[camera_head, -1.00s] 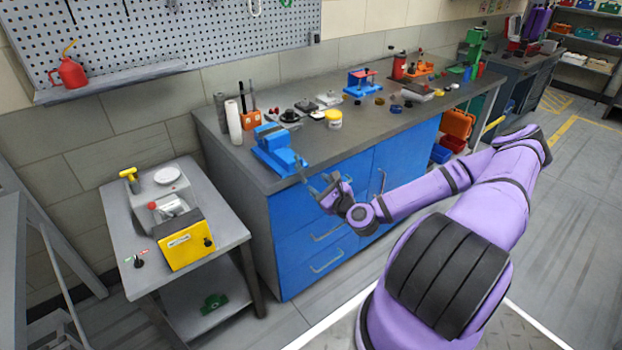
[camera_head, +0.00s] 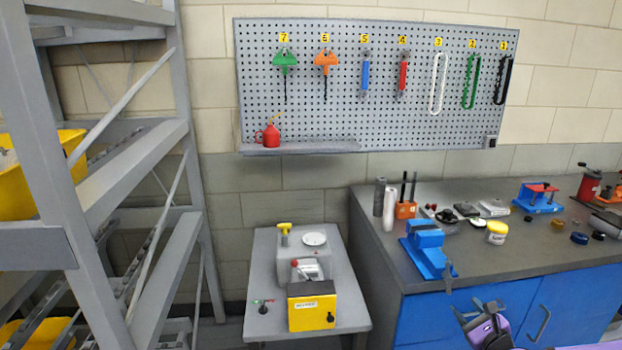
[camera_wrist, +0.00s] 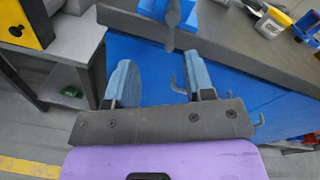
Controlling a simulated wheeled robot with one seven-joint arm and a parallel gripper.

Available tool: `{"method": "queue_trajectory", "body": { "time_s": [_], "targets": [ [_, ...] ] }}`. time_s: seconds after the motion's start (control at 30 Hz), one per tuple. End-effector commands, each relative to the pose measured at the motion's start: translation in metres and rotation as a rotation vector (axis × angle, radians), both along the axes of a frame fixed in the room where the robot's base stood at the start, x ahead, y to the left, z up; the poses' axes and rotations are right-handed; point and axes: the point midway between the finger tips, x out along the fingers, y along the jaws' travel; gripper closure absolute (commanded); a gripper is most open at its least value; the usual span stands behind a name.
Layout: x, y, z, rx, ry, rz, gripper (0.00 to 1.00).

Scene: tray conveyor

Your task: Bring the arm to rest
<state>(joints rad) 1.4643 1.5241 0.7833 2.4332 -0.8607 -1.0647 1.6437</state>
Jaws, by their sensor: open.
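My gripper (camera_head: 477,312) shows at the lower right of the head view, in front of the blue cabinet under the workbench. In the wrist view my gripper (camera_wrist: 163,85) has its two blue-grey fingers spread well apart with nothing between them. It is open and empty. The blue bench vise (camera_head: 428,250) stands on the bench's left corner, above and behind the gripper. Most of my arm is outside the head view.
The workbench (camera_head: 375,235) with blue doors (camera_head: 440,318) is close beyond my gripper. A small grey table (camera_head: 262,262) with a yellow-fronted machine (camera_head: 312,308) stands to the left. A grey rack (camera_head: 150,215) is at far left. Floor shows at the wrist view's lower left.

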Motion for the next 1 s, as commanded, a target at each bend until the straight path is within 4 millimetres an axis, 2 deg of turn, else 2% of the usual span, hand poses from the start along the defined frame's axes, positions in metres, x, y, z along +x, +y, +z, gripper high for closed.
{"method": "queue_trajectory", "body": {
  "time_s": [0.23,0.53,0.77,1.0],
  "targets": [
    [-0.002,0.020,-0.009,-0.329,0.169,0.252,0.52],
    [-0.010,0.025,-0.005,-0.734,0.344,0.536,0.52],
    [-0.015,0.019,0.016,-1.026,0.454,0.724,0.52],
    [-0.019,0.014,0.056,-1.304,0.547,0.887,0.52]
  ]
}}
